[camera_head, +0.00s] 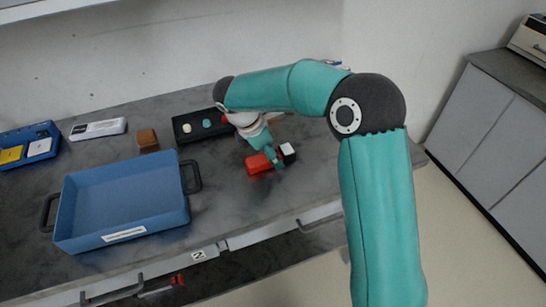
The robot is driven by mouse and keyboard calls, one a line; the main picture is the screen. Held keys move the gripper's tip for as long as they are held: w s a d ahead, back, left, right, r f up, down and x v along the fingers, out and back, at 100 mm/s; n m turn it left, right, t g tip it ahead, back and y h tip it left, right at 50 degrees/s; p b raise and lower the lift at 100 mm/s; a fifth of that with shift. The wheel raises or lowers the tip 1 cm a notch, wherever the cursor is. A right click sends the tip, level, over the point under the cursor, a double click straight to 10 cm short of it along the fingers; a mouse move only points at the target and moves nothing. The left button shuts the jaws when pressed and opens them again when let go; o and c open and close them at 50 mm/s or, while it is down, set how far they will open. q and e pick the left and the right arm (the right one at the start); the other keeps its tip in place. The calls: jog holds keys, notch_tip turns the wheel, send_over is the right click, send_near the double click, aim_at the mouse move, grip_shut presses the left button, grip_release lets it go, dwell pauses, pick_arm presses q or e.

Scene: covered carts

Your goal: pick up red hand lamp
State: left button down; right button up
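A red block-like body (258,164), which looks like the red hand lamp, lies on the dark cart top right of the blue tray. A black piece with a white face (288,153) sits at its right end and may be part of it. My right gripper (273,158) points down over the middle between the red body and the black-and-white piece. Its teal fingers cover that part, so I cannot tell whether they are closed on it. My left gripper is not in view.
An empty blue tray (125,196) with dark handles stands to the left. Behind are a black tray (186,129) with small items, a brown block (147,140) and a white device (98,129). A blue box (20,137) is at far left. The cart's front edge is near.

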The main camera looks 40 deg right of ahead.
jog(key=shift+d+f, duration=0.1)
jog(key=shift+f, duration=0.25)
jog(key=shift+r, duration=0.1)
grip_shut()
jog(key=shift+r, duration=0.15)
